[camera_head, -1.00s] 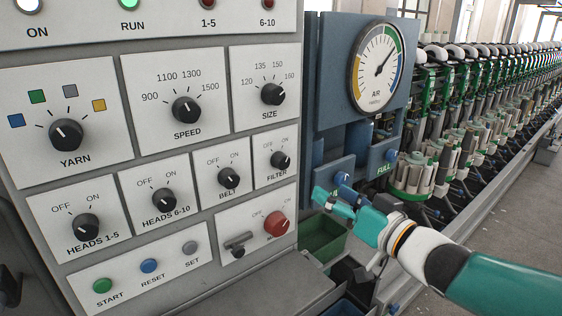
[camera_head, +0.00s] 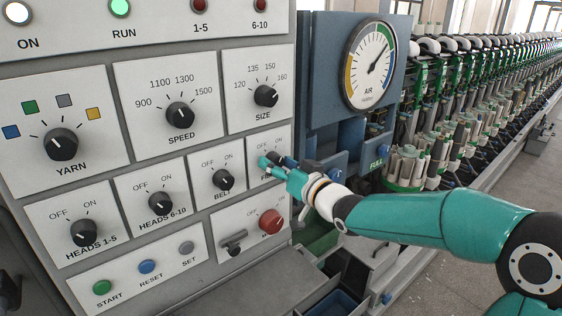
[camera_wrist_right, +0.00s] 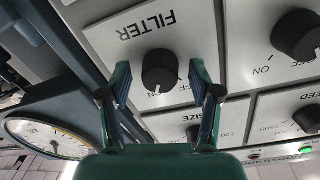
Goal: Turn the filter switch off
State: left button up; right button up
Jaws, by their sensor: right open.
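The filter switch (camera_wrist_right: 159,72) is a black round knob on a white plate marked FILTER, seen upside down in the right wrist view. Its white pointer mark faces down there, to the left of the OFF label, on the ON side. In the head view my right gripper (camera_head: 269,160) hides the knob and most of its plate (camera_head: 255,142). My right gripper (camera_wrist_right: 160,80) is open, with one green finger on each side of the knob. I cannot tell whether the fingers touch it. My left gripper is not in view.
The belt knob (camera_head: 223,180) is just left of the filter plate, the size knob (camera_head: 266,96) above it. The red knob (camera_head: 271,221) and a grey T-handle (camera_head: 234,240) lie below. The blue air gauge housing (camera_head: 318,80) stands close on the right.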

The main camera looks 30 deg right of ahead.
jog(key=c, duration=1.1)
jog(key=shift+d, duration=0.1)
jog(key=shift+c, duration=0.2)
jog(key=shift+f+n+b, duration=0.2)
jog(key=shift+n+b, duration=0.2)
jog(key=shift+b, duration=0.4)
jog(key=shift+n+b, duration=4.8)
jog(key=shift+n, duration=0.9)
